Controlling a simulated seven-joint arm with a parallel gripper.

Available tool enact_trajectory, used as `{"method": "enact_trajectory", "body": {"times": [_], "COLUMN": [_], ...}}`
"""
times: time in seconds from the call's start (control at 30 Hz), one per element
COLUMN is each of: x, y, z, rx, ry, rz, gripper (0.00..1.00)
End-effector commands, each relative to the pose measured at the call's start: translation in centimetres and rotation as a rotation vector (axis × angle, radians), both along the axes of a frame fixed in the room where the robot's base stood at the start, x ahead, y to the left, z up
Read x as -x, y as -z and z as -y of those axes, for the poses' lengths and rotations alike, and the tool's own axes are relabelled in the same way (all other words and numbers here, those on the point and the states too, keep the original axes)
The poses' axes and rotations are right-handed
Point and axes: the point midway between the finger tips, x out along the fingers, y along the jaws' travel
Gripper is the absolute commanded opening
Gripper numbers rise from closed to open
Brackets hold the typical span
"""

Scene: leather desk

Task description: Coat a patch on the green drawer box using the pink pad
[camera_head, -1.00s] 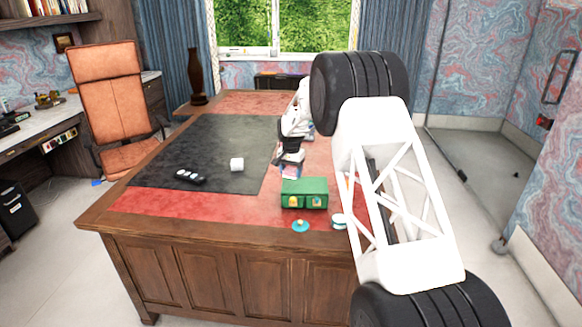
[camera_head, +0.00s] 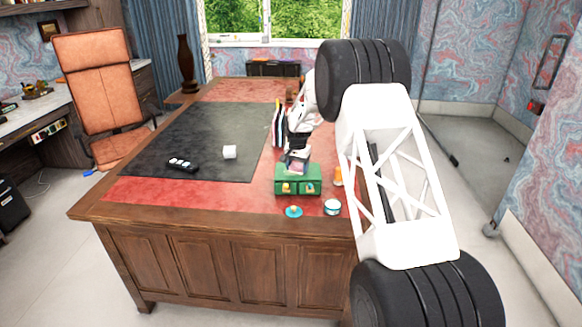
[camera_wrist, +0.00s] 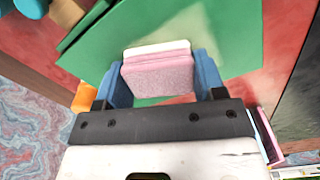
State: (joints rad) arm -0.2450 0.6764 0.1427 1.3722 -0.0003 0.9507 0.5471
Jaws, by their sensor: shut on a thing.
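The green drawer box (camera_head: 284,186) stands near the front edge of the desk, with small yellow and blue marks on its drawer fronts. Its green top (camera_wrist: 235,30) fills much of the wrist view. My gripper (camera_head: 297,160) is over the top of the box. In the wrist view, its blue fingers are shut on the pink pad (camera_wrist: 158,76), which has a white layer along its far side. A paler area shows on the green around the pad. Whether the pad touches the top is hard to tell.
A teal knobbed thing (camera_head: 293,212) and a round white tin (camera_head: 332,207) sit in front of the box. An orange bottle (camera_head: 338,176) stands to its right, books (camera_head: 278,126) behind.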

Motion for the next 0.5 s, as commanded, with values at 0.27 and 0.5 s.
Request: {"method": "enact_trajectory", "body": {"times": [0.27,0.5], "x": [-0.3,-0.4], "y": [0.0,0.1], "z": [2.6,4.2], "rx": [0.0,0.0], "ry": [0.001,0.001], "rz": [0.001,0.0], "gripper": [0.44,0.44]}}
